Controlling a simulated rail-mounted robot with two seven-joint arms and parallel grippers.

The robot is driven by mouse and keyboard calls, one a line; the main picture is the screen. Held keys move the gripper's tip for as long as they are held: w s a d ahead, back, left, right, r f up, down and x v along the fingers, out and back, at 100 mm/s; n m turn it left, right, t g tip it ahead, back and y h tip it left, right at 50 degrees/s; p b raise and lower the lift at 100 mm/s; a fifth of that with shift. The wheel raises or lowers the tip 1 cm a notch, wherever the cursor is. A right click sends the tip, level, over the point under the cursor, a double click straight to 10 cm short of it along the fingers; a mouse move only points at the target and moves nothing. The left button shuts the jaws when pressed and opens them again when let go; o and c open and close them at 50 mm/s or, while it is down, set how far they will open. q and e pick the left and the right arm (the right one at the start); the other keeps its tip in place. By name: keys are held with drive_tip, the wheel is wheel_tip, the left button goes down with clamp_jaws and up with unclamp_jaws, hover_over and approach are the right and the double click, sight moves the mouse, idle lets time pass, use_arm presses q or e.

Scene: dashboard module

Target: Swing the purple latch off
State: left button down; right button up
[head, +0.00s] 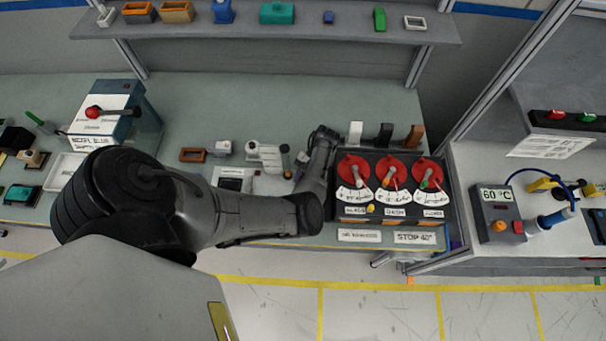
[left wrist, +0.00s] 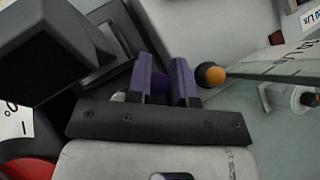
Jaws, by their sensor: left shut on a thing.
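The dashboard module (head: 392,212) is a dark panel with three red dials on white scales. My left arm comes in from the left and bends up along the module's left side, with my left gripper (head: 323,136) at its back left corner. In the left wrist view, the fingers of my left gripper (left wrist: 161,75) are on both sides of a small dark purple piece (left wrist: 160,84), apparently the purple latch, and shut on it. The head view does not show the latch clearly; my wrist covers that area. My right gripper is out of view.
White, black and brown upright tabs (head: 385,133) stand along the module's back edge. Small parts, including a white lever piece (head: 264,153), lie left of my wrist. A blue box with a red lever (head: 115,112) stands farther left. A shelf (head: 270,27) spans the back.

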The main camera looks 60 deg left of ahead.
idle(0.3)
use_arm(q)
drive_tip(key=c, duration=1)
unclamp_jaws()
drive_tip(key=p+v, duration=0.1)
drive_tip(key=v, duration=1.2)
drive_tip(key=shift+w+a+r, duration=0.15)
drive_tip(key=shift+a+r, duration=0.05)
drive_tip(key=shift+r, duration=0.1)
drive_tip(key=shift+n, duration=0.3)
